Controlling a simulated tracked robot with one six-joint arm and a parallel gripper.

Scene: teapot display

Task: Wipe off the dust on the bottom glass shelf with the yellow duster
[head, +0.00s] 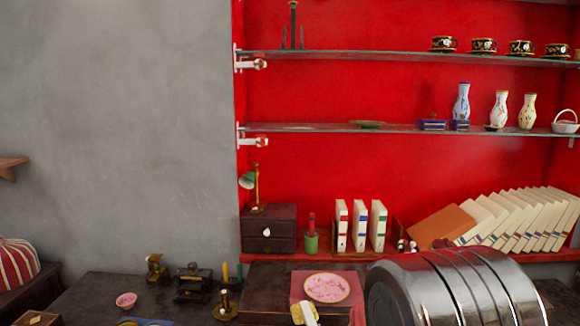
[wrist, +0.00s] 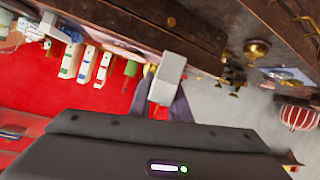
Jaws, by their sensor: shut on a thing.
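The bottom glass shelf (head: 400,128) runs across the red wall in the head view. A faint pale patch (head: 297,127), perhaps dust, lies near its left end. In the wrist view, my gripper (wrist: 170,98) is shut on a pale grey-white block, which seems to be the handle of the yellow duster (wrist: 168,78). A bit of yellow shows beside the block. In the head view, the yellow and white duster (head: 305,313) shows at the bottom edge, well below the shelf. My gripper's fingers cannot be made out there.
A green dish (head: 367,124), blue boxes (head: 432,125), vases (head: 461,103) and a basket (head: 565,122) stand on the bottom glass shelf. Below are a lamp (head: 252,185), drawers (head: 268,228) and books (head: 342,225). The shelf's left part is mostly clear.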

